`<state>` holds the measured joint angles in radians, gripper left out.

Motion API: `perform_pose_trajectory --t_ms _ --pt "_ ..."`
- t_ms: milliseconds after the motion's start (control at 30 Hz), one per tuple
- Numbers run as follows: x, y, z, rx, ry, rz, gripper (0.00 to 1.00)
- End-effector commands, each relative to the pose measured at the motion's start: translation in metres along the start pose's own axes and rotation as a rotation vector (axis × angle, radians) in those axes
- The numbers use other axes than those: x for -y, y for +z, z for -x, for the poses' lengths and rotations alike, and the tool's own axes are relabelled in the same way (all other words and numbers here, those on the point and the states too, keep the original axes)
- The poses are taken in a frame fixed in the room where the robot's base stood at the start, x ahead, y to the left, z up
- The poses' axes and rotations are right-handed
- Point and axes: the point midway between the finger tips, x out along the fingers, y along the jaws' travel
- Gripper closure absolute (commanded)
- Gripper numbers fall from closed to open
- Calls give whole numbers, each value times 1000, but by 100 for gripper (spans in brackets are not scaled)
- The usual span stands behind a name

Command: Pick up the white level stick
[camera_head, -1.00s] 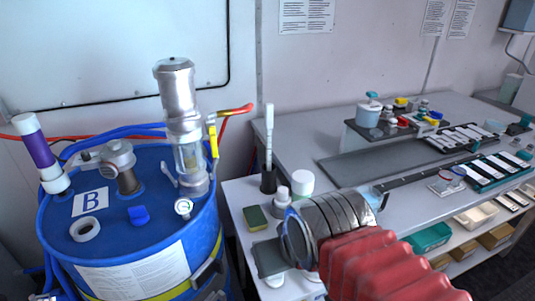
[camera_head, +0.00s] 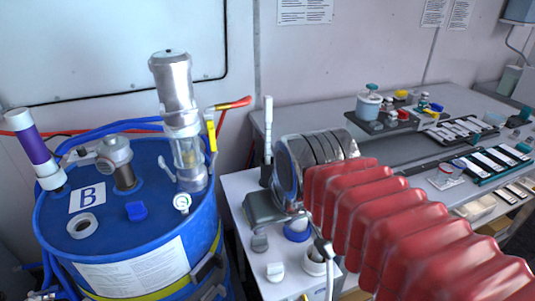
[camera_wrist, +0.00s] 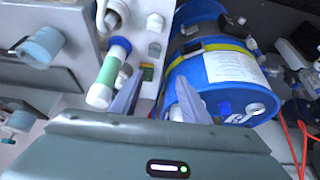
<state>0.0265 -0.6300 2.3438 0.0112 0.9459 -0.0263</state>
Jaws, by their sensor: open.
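The white level stick (camera_head: 267,128) stands upright at the back of the small white table, left of my arm. Its dark holder (camera_head: 265,174) shows just above my gripper. My gripper (camera_wrist: 157,103) is open, with two grey-blue fingers apart and nothing clearly held between them. In the head view the grey gripper body is in front of and below the stick's holder, and its fingertips cannot be made out. I cannot pick out the stick in the wrist view.
A blue drum (camera_head: 128,215) with a metal-and-glass fitting (camera_head: 180,120) stands left of the table. Small bottles and a white cap (camera_head: 275,271) crowd the table's front. A green-and-white tube (camera_wrist: 109,71) lies close to the left finger in the wrist view. A long workbench (camera_head: 345,150) is at right.

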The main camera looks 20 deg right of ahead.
Motion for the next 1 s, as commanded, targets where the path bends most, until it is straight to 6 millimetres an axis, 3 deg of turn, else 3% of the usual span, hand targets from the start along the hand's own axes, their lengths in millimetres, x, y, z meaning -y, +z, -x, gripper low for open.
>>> perform_pose_trajectory --t_ms 100,533,1000 --pt "-5 -35 7 8 3 -3 58" --pt "-28 -149 18 31 8 -8 58" --pt "-64 -260 -1 54 8 -9 58"
